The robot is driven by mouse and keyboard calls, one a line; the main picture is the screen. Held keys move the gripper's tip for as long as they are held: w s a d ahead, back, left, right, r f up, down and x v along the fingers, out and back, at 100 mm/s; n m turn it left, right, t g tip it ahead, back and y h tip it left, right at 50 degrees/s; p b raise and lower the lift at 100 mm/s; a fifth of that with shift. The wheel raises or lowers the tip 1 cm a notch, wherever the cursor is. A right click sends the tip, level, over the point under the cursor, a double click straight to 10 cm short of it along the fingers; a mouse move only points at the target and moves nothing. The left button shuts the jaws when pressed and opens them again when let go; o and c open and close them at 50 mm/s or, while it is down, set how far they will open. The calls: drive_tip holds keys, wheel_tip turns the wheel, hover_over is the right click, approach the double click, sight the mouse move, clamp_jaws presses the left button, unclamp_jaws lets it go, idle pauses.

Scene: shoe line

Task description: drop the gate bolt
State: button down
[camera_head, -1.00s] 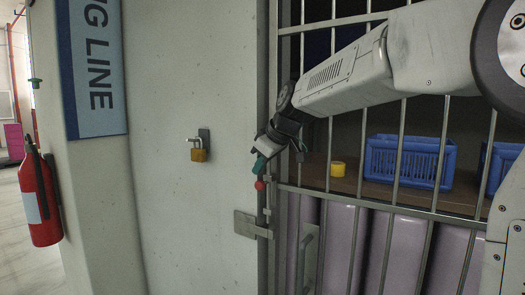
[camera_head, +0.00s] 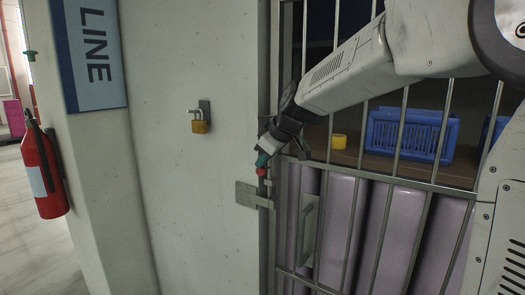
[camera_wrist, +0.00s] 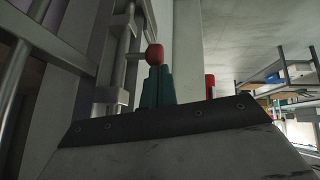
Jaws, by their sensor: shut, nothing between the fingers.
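The gate bolt is an upright metal rod with a red knob (camera_head: 261,171) at the gate's left edge. The knob sits a little above a metal plate (camera_head: 250,195) fixed at the post. My gripper (camera_head: 262,159) has teal fingers, closed together and empty, pointing down at the knob from just above and seeming to touch it. In the wrist view the red knob (camera_wrist: 154,55) lies right at the teal fingertips (camera_wrist: 157,75), beside the rod and its brackets. Whether the rod's lower end is inside the plate cannot be made out.
The barred gate (camera_head: 330,170) has a handle (camera_head: 306,228) below the bolt. A brass padlock (camera_head: 200,126) hangs open on the pale wall to the left. Behind the bars are a blue crate (camera_head: 410,135) and a yellow ring (camera_head: 339,141).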

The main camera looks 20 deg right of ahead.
drive_tip(key=shift+s+f, duration=0.1)
drive_tip(key=shift+f, duration=0.05)
drive_tip(key=v, duration=0.8)
idle(0.5)
drive_tip(key=s+f+m+g+h, duration=0.1)
drive_tip(key=s+f, duration=0.4)
drive_tip(key=s, duration=0.6)
drive_tip(key=s+f+m+g+h, duration=0.1)
drive_tip(key=s+f+m+g, duration=0.2)
drive_tip(key=s, duration=0.8)
drive_tip(key=s+f+m+g+h, duration=0.1)
drive_tip(key=s+f+m, duration=0.3)
drive_tip(key=s, duration=0.8)
wheel_tip(320, 180, down, 3)
drive_tip(key=shift+r+g, duration=0.1)
drive_tip(key=shift+g, duration=0.3)
